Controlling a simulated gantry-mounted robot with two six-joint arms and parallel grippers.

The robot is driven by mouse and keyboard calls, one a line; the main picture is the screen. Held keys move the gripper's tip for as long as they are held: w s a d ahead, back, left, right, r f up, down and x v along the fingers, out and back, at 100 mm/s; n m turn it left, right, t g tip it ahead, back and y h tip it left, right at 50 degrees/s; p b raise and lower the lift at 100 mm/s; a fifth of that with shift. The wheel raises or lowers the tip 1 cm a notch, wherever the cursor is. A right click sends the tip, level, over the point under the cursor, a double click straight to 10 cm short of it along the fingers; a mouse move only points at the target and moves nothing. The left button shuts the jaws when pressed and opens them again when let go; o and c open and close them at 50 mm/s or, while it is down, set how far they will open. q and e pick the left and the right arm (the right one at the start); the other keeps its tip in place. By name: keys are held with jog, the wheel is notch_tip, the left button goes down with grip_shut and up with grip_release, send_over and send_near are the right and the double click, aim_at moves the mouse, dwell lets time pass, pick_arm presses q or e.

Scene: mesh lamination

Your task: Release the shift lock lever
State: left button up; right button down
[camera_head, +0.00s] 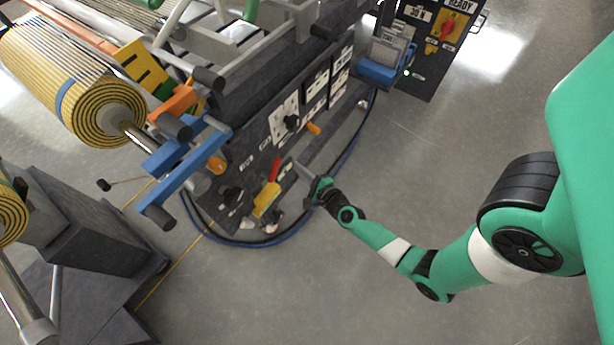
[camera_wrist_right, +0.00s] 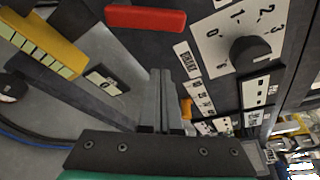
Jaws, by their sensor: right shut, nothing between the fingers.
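My right gripper (camera_head: 300,168) is shut and empty, close to the front panel of the machine; in the wrist view its fingers (camera_wrist_right: 160,85) are together and point at the panel. A red lever handle (camera_head: 275,169) sits on the panel to the left of the gripper, and it also shows at the top of the wrist view (camera_wrist_right: 145,18). An orange lever (camera_head: 313,128) is up and right of the fingers; the wrist view shows it partly (camera_wrist_right: 187,108). I cannot tell from the small labels which lever is the shift lock. My left gripper is not seen.
A yellow block (camera_head: 266,199) is below the red handle. A black knob with a numbered dial (camera_wrist_right: 250,54) is on the panel. Blue-handled bars (camera_head: 190,165) and a striped roll (camera_head: 110,105) stand at the left.

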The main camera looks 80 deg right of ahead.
jog(key=x, duration=0.4)
jog(key=shift+b, duration=0.35)
jog(key=a+r+p, duration=0.1)
jog(key=p, duration=0.1)
jog(key=w+a+r+p, duration=0.1)
jog(key=a, duration=0.1)
jog(key=shift+a+r+p, duration=0.1)
jog(key=shift+r+p, duration=0.1)
jog(key=shift+p, duration=0.2)
jog(key=shift+s, duration=0.1)
